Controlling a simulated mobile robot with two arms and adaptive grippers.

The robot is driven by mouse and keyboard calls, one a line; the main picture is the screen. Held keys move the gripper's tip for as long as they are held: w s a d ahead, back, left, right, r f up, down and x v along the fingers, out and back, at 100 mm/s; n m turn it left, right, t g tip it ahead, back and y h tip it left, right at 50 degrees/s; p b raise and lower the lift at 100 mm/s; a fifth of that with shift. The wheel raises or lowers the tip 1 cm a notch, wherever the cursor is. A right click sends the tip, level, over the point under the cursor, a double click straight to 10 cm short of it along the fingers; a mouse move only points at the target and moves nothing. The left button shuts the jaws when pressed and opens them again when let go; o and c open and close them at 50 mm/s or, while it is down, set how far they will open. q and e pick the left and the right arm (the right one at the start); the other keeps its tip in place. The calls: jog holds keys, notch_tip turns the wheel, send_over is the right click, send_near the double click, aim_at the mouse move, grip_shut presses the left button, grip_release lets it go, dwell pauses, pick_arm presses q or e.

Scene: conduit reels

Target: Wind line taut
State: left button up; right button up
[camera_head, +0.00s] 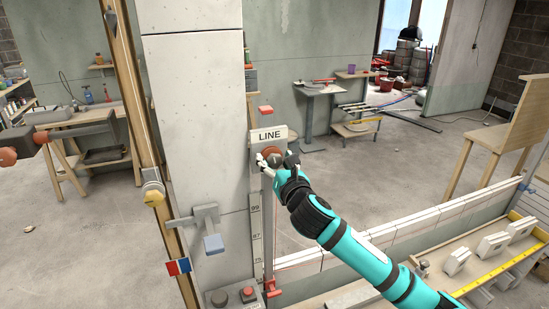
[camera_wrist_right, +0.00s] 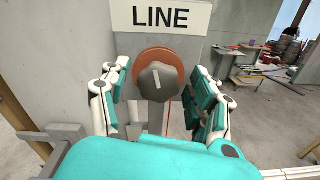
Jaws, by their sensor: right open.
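The line winder has a dark grey faceted knob (camera_wrist_right: 158,82) with a white mark, in front of an orange-brown disc (camera_wrist_right: 156,56). It sits under a white LINE sign (camera_wrist_right: 172,15), which also shows in the head view (camera_head: 269,136). My right gripper (camera_wrist_right: 158,96) is open, with one finger on each side of the knob and gaps between them. In the head view my right gripper (camera_head: 278,163) partly covers the knob. A thin red line (camera_head: 298,264) runs right along the low block wall. My left gripper is not in view.
A numbered scale (camera_head: 256,236) runs down below the sign. A red button box (camera_head: 248,292) is below. A bench with white blocks (camera_head: 492,245) stands at right.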

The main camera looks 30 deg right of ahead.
jog(key=shift+w, duration=0.25)
jog(key=c, duration=1.2)
